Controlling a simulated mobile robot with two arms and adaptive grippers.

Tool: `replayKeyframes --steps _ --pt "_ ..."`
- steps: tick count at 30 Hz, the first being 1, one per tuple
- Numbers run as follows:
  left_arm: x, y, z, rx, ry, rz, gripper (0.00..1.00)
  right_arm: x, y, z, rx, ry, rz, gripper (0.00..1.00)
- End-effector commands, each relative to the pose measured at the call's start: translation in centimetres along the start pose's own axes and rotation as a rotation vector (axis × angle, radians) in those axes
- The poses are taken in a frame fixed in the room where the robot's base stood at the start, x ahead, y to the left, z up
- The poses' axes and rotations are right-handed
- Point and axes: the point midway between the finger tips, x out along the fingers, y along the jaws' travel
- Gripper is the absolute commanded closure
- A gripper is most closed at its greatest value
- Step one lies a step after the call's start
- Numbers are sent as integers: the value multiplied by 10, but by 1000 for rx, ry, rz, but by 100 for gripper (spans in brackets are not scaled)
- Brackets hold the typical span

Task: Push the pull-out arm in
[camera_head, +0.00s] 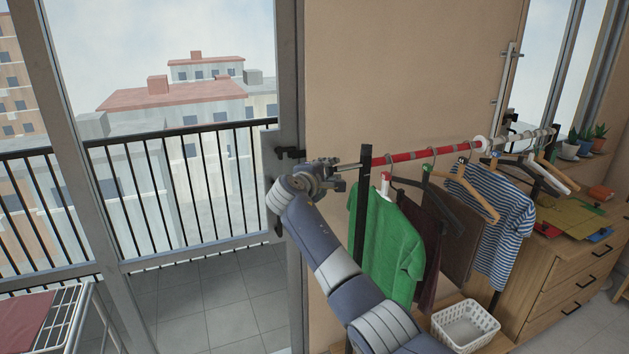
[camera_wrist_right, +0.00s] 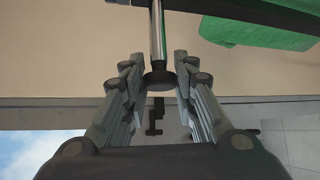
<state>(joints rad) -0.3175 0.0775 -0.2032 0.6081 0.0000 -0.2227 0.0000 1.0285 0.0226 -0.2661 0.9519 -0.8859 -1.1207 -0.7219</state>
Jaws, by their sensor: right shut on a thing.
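The pull-out arm (camera_head: 349,164) is a thin metal rod that sticks out to the left from the top of the clothes rack's black post (camera_head: 360,205). In the right wrist view the chrome rod (camera_wrist_right: 157,38) ends in a dark round knob (camera_wrist_right: 160,79). My right gripper (camera_head: 331,176) is at the rod's outer end, shut on the pull-out arm. Its two fingers (camera_wrist_right: 159,66) stand on either side of the knob end in the right wrist view. Finger contact is hard to make out in the picture. My left gripper is not in view.
A red rail (camera_head: 408,156) carries hangers with a green shirt (camera_head: 392,240), dark garments and a striped shirt (camera_head: 494,225). A white basket (camera_head: 465,326) stands below. A wooden dresser (camera_head: 560,265) is at right. A door frame (camera_head: 289,150) with a handle is close left of my gripper.

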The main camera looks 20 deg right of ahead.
Motion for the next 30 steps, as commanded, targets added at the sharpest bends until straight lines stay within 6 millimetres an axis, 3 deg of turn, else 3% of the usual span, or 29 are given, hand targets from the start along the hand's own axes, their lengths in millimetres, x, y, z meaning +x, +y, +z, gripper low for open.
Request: replayKeyframes --steps 4,8,21,22,24,30 --pt "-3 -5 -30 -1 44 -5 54 15 2 17 0 -5 3 100" --pt "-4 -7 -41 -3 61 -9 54 22 3 23 0 -3 4 100" --pt "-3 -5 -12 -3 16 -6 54 24 2 25 -1 0 5 100" --pt "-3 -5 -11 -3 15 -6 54 24 2 25 -1 0 5 67" --pt "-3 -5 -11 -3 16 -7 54 24 2 25 -1 0 4 53" --pt "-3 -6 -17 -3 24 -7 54 24 1 25 -1 0 3 53"
